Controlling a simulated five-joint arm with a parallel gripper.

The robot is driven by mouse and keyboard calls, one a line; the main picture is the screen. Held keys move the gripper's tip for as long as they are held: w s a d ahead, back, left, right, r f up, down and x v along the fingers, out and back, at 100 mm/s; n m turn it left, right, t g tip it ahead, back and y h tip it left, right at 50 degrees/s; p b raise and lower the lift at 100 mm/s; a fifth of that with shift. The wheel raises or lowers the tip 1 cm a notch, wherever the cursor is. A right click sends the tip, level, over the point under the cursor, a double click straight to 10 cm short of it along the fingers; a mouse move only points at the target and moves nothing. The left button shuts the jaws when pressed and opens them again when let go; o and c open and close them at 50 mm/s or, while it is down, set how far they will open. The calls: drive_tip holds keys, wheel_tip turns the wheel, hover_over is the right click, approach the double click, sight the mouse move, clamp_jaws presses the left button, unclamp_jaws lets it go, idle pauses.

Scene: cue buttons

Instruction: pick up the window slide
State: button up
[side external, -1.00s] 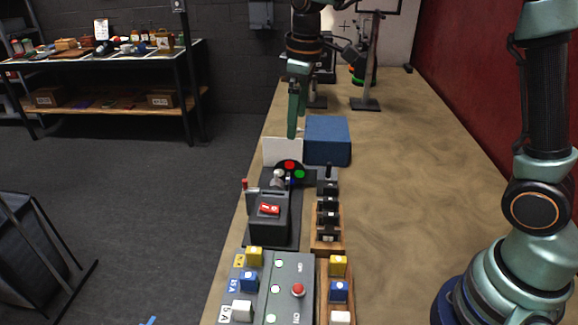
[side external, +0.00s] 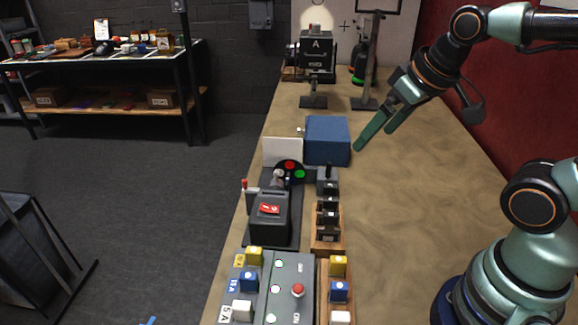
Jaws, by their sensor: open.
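My gripper (side external: 374,140) is open and empty. Its two green fingers point down and left, just right of the blue box (side external: 328,140). Several small black slide-like pieces (side external: 327,207) stand in a row in a wooden rack (side external: 331,243), nearer the camera than my gripper. I cannot tell which of them is the window slide, as any markings are too small to read. My gripper is apart from them.
A dark device with a red switch (side external: 269,209) stands left of the rack. A grey button panel (side external: 293,275) is in front. A black box marked A (side external: 316,50) and a stand (side external: 366,103) are at the back. The tabletop on the right (side external: 425,190) is clear.

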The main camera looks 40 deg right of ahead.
idle(0.3)
drive_tip(key=c, duration=1)
drive_tip(key=shift+c, duration=0.2)
drive_tip(key=n+g, duration=0.6)
drive_tip(key=n, duration=0.3)
hover_over(328, 222)
drive_tip(key=d, duration=0.2)
drive_tip(key=f, duration=0.8)
drive_tip(key=shift+w+a+f, duration=0.1)
drive_tip(key=shift+a+f, duration=0.05)
drive_tip(key=shift+a, duration=0.1)
wheel_tip(328, 222, down, 7)
drive_tip(key=shift+a+r, duration=0.1)
drive_tip(key=shift+w+a+f, duration=0.1)
drive_tip(key=shift+a+f, duration=0.1)
drive_tip(key=shift+f, duration=1.15)
drive_tip(key=shift+w+a+f, duration=0.1)
drive_tip(key=shift+a+f, duration=0.05)
drive_tip(key=shift+f, duration=1.2)
